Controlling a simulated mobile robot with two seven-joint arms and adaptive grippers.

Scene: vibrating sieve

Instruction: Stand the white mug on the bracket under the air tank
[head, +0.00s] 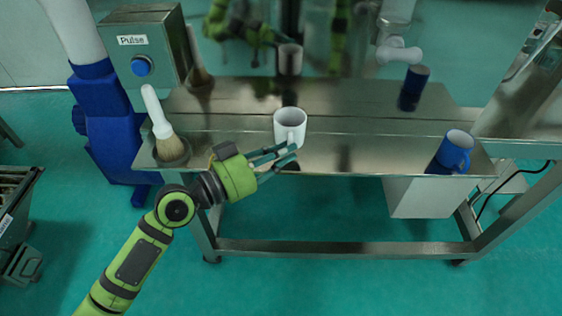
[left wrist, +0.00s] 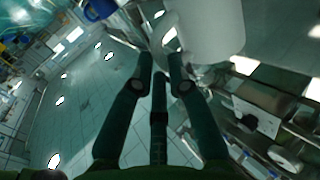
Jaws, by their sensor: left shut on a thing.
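The white mug (head: 288,124) is upright over the steel shelf (head: 350,158), near its front edge. I cannot tell whether its base touches the steel. My left gripper (head: 284,156) comes from the lower left, its fingers at the mug's handle side. In the left wrist view, the white mug (left wrist: 212,28) fills the top, and the fingers of my left gripper (left wrist: 160,72) are shut at its handle (left wrist: 168,38). The air tank is not clearly recognisable, and I cannot tell which part is its bracket. My right gripper is out of view.
A blue mug (head: 453,152) stands at the shelf's right end. A brush (head: 168,146) stands at its left end, below the grey "Pulse" box (head: 146,50). The polished back mirrors the mugs and my arm. The shelf between the mugs is clear.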

